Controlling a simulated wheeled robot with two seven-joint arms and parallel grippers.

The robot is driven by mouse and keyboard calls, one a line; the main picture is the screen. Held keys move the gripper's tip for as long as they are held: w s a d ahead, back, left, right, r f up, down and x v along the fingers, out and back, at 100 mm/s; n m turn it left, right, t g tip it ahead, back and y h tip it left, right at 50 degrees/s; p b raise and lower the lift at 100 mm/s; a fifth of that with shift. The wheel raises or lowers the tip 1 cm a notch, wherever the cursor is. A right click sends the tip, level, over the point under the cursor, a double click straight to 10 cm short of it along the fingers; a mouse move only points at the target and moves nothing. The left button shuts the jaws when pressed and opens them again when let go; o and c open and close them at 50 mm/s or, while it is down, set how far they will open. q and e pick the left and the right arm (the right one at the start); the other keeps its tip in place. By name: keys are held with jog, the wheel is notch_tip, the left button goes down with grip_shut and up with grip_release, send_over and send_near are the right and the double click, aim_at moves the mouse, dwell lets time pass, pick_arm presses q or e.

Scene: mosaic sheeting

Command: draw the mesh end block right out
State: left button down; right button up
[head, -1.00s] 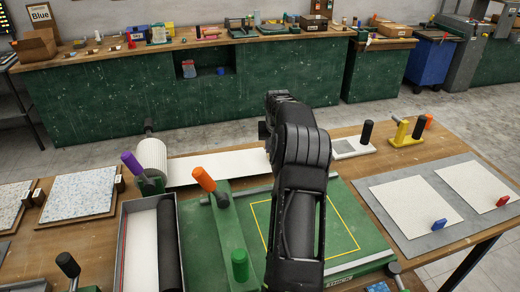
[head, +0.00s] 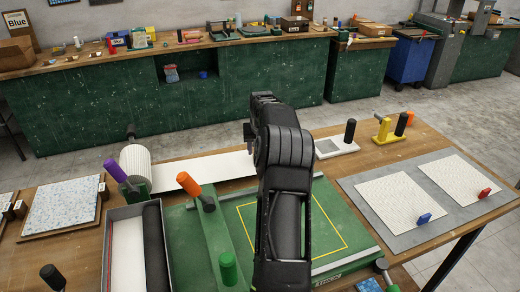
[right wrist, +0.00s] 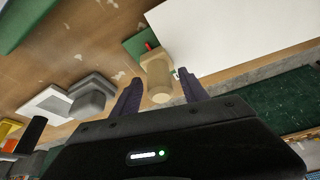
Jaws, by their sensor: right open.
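The white mesh strip (head: 205,168) runs from the roll (head: 136,163) on the left toward the right, and my arm hides its right end in the head view. In the right wrist view the white mesh (right wrist: 225,35) ends at a pale wooden block (right wrist: 156,68) with a round peg, near a small green plate with a red part. My right gripper (right wrist: 160,88) is open, its purple fingers apart on either side of the peg. I cannot tell whether they touch it. In the head view my right arm's links hide the gripper. My left gripper is not in view.
A white pad with a black handle (head: 336,147) and a yellow tool (head: 385,130) stand right of my arm. A green board (head: 330,262) with a yellow outline lies below it. A grey mat (head: 400,235) carries two white sheets. An orange-handled tool (head: 189,184) stands left.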

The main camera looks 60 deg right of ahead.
jog(key=b+v, duration=0.1)
jog(key=v, duration=0.6)
jog(key=shift+r+b, duration=0.25)
jog(key=shift+b, duration=0.15)
jog(key=shift+s+a, duration=0.15)
